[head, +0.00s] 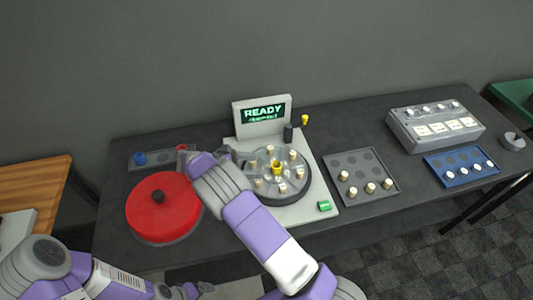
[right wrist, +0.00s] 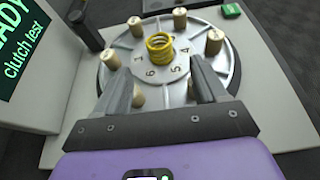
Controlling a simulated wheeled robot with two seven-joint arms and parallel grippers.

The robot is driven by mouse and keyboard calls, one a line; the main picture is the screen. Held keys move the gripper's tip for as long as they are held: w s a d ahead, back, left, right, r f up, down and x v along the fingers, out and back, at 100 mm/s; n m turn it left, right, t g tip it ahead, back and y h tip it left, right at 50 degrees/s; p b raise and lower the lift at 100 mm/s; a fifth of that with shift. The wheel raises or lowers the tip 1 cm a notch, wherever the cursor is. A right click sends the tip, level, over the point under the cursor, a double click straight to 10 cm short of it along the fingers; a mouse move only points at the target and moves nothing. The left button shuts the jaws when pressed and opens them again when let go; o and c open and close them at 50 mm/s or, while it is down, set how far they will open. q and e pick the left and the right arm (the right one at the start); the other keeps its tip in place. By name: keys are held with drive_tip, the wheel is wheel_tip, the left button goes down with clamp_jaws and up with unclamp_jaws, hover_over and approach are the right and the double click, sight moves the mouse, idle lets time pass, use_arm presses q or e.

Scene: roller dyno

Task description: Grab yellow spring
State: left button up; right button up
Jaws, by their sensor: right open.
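The yellow spring (head: 277,168) stands upright at the centre of the round metal plate (head: 246,158) of the tester. It shows clearly as a coil in the right wrist view (right wrist: 160,47). My right gripper (right wrist: 160,80) is open and empty. Its two fingers point toward the plate, with the spring beyond the fingertips and between their lines, not touched. In the head view the right gripper (head: 226,154) is at the plate's left side, partly hidden by its own arm. Part of my left gripper (head: 186,290) shows at the bottom edge, too unclear to read.
Several pale pegs (right wrist: 179,19) stand around the spring on the plate. A READY screen (head: 263,113) and a dark post (head: 288,132) stand behind it. A red round lid (head: 160,212) is at left. A peg tray (head: 347,162), a blue tray (head: 470,178) and a grey box (head: 420,137) are right.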

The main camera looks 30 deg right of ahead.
sight(273, 165)
drive_tip(key=shift+w+d+f, duration=0.1)
drive_tip(key=shift+d+f, duration=0.05)
drive_tip(key=shift+d, duration=0.35)
drive_tip(key=x, duration=0.5)
drive_tip(key=shift+s+d+r, duration=0.3)
drive_tip(key=shift+s+d, duration=0.05)
drive_tip(key=shift+d+f, duration=0.15)
drive_tip(key=shift+d, duration=0.3)
drive_tip(key=c, duration=1.2)
